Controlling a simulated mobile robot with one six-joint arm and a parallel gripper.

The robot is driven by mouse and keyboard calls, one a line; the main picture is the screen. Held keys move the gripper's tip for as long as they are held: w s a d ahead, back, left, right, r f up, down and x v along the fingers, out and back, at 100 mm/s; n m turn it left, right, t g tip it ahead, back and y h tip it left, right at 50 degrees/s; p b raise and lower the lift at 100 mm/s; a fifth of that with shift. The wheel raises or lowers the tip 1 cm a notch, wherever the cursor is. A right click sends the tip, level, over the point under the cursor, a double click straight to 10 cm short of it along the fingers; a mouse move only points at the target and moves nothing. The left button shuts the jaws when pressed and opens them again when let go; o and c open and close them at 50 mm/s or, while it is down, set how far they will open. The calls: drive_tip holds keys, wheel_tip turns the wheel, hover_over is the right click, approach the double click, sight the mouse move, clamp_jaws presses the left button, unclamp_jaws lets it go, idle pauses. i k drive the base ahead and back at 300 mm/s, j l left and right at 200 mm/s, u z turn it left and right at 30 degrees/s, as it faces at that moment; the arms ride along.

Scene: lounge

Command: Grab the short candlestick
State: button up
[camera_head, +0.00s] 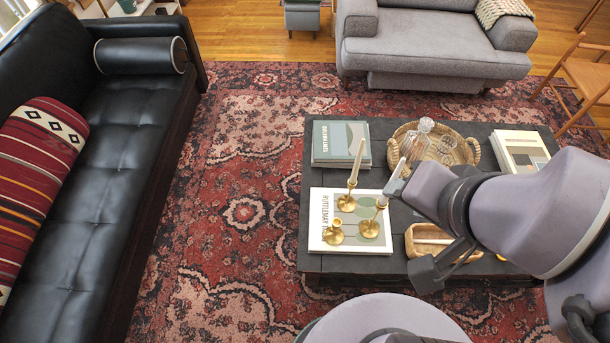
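A short brass candlestick (335,233), with no candle in it, stands upright at the front left of a white book (318,215) on the dark coffee table. A taller brass candlestick (347,202) with a pale candle stands behind it. Another taller brass candlestick (371,227) stands to its right, with a pale stick-like shape above it, close to my arm. My gripper (408,187) is up and to the right of the short candlestick, apart from it in the picture. Its fingers are not clear, so its opening cannot be told. The short candlestick is not covered.
The dark coffee table (312,262) also holds stacked books (340,143), a wicker tray (474,150) with glassware, a wooden tray (418,240) and a white book at right. A black sofa (85,190) stands left, a grey armchair (430,50) behind. Open rug (240,210) lies between.

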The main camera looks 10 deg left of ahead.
sight(333, 235)
drive_tip(key=k+j+u, duration=0.25)
drive_tip(key=i+j+z, duration=0.15)
drive_tip(key=j+z, duration=0.65)
drive_tip(key=j, duration=0.15)
drive_tip(key=j+z, duration=0.4)
drive_tip(key=j, duration=0.1)
